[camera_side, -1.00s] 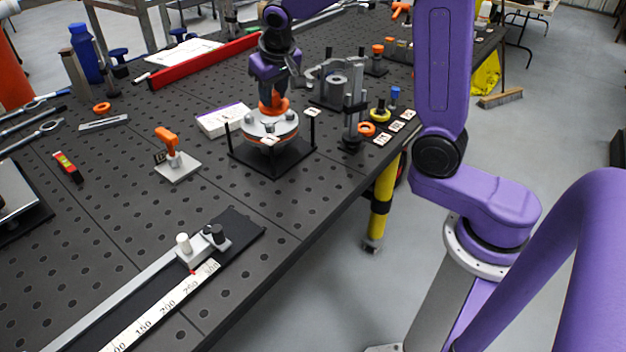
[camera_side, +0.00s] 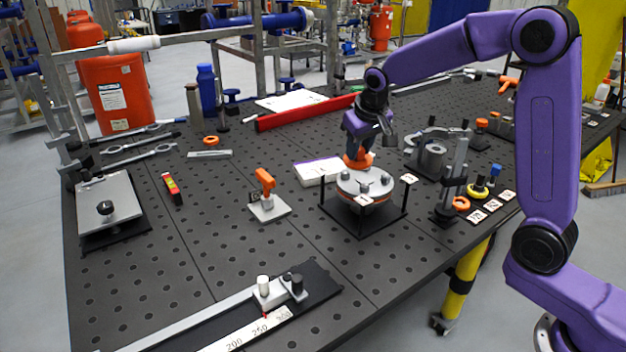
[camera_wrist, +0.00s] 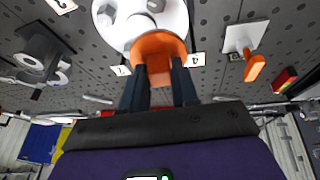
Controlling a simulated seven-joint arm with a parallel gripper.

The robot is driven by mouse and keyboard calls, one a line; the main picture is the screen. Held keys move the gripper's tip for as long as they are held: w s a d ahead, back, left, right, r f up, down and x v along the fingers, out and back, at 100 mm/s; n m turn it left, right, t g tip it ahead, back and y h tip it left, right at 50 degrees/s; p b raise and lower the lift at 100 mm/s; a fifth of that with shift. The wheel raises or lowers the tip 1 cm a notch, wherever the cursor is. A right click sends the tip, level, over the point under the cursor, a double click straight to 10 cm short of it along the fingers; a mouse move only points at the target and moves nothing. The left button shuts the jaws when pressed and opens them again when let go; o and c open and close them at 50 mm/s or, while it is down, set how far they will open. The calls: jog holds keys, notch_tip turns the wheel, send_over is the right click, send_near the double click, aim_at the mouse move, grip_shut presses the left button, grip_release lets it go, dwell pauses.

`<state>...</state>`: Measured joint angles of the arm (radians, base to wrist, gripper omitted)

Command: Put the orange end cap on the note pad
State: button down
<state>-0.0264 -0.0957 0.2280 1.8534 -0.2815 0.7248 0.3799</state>
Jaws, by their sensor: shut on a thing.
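The orange end cap (camera_side: 357,161) is held in my gripper (camera_side: 361,148), at the rear edge of a round white bolted flange. In the wrist view the cap (camera_wrist: 158,52) sits between the two dark fingers of my gripper (camera_wrist: 158,74) and overlaps the edge of the flange. I cannot tell whether the cap touches the flange. The note pad (camera_side: 314,172) is a white block with a purple edge. It lies flat on the bench just left of the flange and cap, partly behind the stand. I cannot make out the pad in the wrist view.
The flange (camera_side: 350,187) rests on a black stand with corner posts (camera_side: 362,221). An orange-handled clamp (camera_side: 267,207) stands to its left. A metal fixture (camera_side: 432,158) and upright post (camera_side: 452,185) stand to its right. A red bar (camera_side: 300,113) lies behind the pad.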

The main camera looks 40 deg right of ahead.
jog(key=shift+n, duration=0.5)
jog(key=w, duration=0.4)
jog(key=shift+a+f, duration=0.1)
jog(key=shift+a, duration=0.1)
jog(key=shift+w+a+f, duration=0.1)
jog(key=shift+w+f, duration=2)
jog(key=shift+w, duration=0.25)
jog(key=shift+w+a+f, duration=0.1)
jog(key=shift+w+f, duration=2)
jog(key=shift+w, duration=0.2)
jog(key=shift+w+a+f, duration=0.1)
jog(key=shift+w+f, duration=2)
jog(key=shift+w, duration=0.25)
jog(key=shift+f, duration=0.1)
jog(key=c, duration=0.8)
grip_release()
jog(key=shift+f, duration=0.1)
jog(key=shift+c, duration=0.2)
